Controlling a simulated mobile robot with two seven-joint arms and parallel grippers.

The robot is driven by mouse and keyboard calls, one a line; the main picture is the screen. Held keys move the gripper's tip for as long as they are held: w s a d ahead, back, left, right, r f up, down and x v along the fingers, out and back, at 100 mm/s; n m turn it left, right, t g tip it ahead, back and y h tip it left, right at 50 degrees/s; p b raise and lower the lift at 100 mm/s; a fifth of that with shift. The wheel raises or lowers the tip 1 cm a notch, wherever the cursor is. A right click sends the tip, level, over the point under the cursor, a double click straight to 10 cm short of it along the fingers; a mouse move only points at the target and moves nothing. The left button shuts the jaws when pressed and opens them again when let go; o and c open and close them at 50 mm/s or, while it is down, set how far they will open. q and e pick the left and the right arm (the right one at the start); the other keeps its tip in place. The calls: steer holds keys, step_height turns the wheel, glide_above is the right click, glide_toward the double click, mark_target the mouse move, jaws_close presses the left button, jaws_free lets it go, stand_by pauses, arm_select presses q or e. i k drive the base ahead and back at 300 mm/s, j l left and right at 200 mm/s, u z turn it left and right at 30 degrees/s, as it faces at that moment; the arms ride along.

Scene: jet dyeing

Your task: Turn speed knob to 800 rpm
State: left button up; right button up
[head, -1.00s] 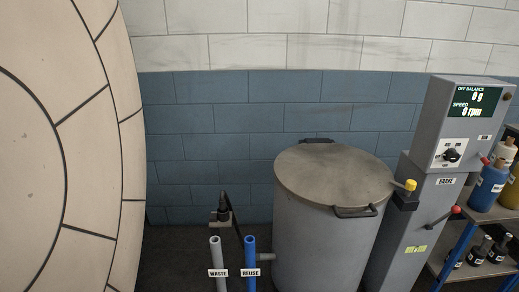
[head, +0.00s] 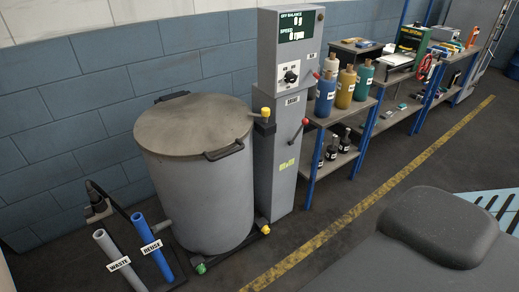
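The black speed knob (head: 290,77) sits on a white plate on the front of the grey control column (head: 280,150), right of the lidded drum. The display (head: 298,27) above it reads "OFF BALANCE 0 g" and "SPEED 0 rpm". The small marks around the knob are too small to read. Neither of my grippers is in view. A dark grey rounded part at the lower right looks like my own body.
A grey drum (head: 200,190) with a flat lid stands left of the column. WASTE (head: 120,262) and REUSE (head: 154,246) pipes stand at lower left. Shelves (head: 330,165) with bottles stand right. Open floor with a yellow line (head: 350,215) lies in front.

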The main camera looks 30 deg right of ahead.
mark_target(290, 77)
steer(key=z, duration=1.3)
